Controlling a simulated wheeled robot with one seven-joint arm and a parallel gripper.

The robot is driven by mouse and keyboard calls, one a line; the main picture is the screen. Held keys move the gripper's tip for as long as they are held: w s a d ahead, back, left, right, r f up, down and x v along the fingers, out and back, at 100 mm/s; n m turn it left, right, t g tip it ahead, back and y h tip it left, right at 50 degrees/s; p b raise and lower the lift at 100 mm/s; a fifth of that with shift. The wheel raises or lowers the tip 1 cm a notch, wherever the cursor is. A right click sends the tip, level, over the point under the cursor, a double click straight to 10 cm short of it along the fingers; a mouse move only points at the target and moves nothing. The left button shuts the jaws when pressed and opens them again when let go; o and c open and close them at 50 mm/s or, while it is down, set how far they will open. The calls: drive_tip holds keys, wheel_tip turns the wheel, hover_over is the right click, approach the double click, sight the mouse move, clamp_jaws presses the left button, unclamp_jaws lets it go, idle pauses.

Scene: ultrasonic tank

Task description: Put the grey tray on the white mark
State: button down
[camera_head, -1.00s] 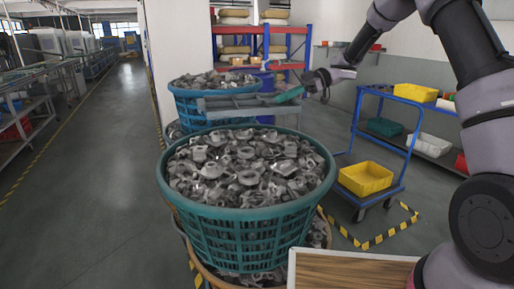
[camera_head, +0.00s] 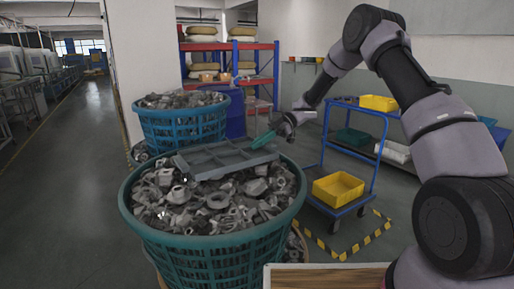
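The grey tray (camera_head: 222,157) is a shallow, flat tray with divided sections. It shows over the back part of the front teal basket, roughly level. I cannot tell whether it touches the metal parts below it. My gripper (camera_head: 264,140), with teal fingers, is at the tray's back right edge and appears shut on it. The fingertips are small, and the far finger is partly hidden. No white mark can be made out.
The front teal basket (camera_head: 222,240) is full of grey metal parts. A blue basket (camera_head: 185,128) with similar parts stands behind it. A blue trolley (camera_head: 372,165) with a yellow bin (camera_head: 338,188) stands right. A wooden-topped surface (camera_head: 325,277) is at the bottom. The left aisle is clear.

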drive_tip(key=shift+f, duration=0.5)
drive_tip(key=shift+f, duration=0.15)
drive_tip(key=c, duration=1)
unclamp_jaws()
drive_tip(key=shift+c, duration=0.2)
